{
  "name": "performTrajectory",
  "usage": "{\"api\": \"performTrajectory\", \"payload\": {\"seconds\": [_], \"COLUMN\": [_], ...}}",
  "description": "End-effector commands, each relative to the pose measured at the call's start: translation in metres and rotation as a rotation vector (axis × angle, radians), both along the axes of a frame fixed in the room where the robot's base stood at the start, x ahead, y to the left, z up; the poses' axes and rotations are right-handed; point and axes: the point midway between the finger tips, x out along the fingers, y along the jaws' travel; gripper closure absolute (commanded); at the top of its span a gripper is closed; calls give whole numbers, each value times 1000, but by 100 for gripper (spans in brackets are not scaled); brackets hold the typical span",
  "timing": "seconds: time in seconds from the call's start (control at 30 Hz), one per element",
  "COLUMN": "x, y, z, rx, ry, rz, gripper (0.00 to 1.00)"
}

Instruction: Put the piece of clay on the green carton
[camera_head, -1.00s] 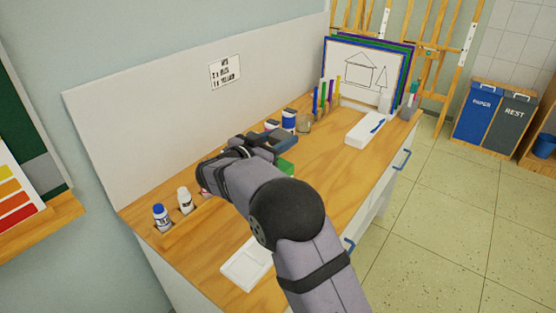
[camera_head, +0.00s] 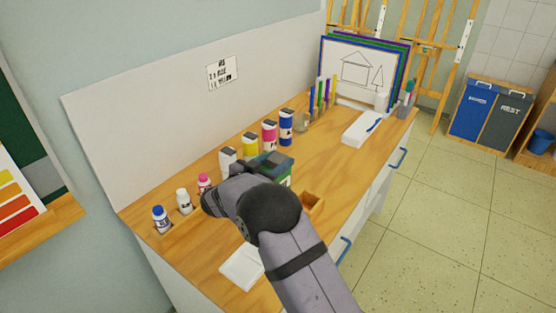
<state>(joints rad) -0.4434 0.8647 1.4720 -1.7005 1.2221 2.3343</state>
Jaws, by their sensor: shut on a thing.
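My gripper (camera_head: 268,164) is over the middle of the desk, mostly hidden behind my own arm. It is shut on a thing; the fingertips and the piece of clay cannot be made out. The green carton (camera_head: 288,180) shows only as a small green part just right of and below the gripper, with my arm covering the rest. I cannot tell whether the gripper or what it holds touches the carton.
White, yellow, pink and blue bottles (camera_head: 286,127) stand behind the gripper. Small bottles (camera_head: 184,200) sit in a rack at left. The desk's (camera_head: 340,185) right middle is clear.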

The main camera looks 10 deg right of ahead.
Motion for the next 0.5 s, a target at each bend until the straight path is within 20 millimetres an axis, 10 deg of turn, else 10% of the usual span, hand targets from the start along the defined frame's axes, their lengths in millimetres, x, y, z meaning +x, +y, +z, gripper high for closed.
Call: {"api": "performTrajectory", "payload": {"seconds": [0.4, 0.43, 0.5], "x": [0, 0, 0], "y": [0, 0, 0], "z": [-3, -4, -3], "rx": [0, 0, -1], "ry": [-1, 0, 1], "rz": [0, 0, 0], "gripper": [86, 57, 41]}}
